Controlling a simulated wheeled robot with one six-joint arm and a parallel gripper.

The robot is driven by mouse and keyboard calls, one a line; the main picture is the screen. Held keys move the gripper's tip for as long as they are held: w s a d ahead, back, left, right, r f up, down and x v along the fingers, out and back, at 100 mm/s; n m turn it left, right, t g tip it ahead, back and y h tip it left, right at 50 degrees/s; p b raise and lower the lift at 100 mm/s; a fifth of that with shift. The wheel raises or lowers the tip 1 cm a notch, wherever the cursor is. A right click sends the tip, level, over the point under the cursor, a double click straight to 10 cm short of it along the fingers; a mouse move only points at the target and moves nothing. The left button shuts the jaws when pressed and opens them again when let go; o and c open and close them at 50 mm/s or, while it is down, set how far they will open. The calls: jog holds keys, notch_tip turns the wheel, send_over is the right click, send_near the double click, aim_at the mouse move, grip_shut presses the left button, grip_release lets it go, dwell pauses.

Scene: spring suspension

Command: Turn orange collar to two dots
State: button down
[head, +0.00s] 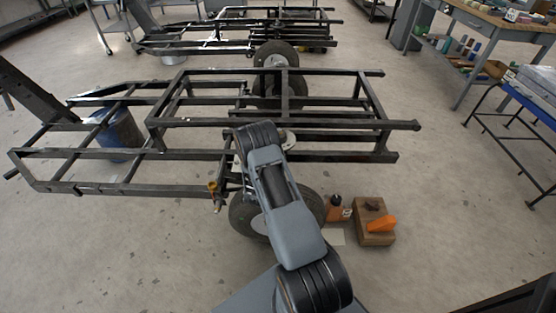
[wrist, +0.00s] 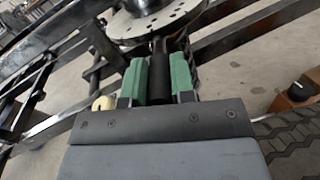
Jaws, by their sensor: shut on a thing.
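My gripper (wrist: 159,68) shows in the wrist view as two green pads, shut on a dark rod-like part (wrist: 160,84) between them. This part runs up toward a grey metal disc with holes (wrist: 158,18), just beyond the fingertips. In the head view my arm hides the gripper and most of what it holds. A small orange-yellow fitting (head: 213,188) is on the frame left of my arm; I cannot tell if it is the collar. No dots can be made out in either view.
A black steel trailer frame (head: 300,152) spans the middle, with a tyre (head: 246,216) under my arm. A wooden block (head: 375,236) with an orange piece (head: 381,224) and an orange-black container (head: 335,209) stand on the floor at right. Open floor lies further right.

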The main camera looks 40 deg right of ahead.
jog(key=shift+d, duration=0.1)
dwell(0.3)
jog(key=c, duration=1)
grip_release()
jog(key=shift+o, duration=0.2)
jog(key=p+v, duration=0.2)
jog(key=v, duration=1)
jog(key=shift+s, duration=0.1)
jog(key=shift+v, duration=0.9)
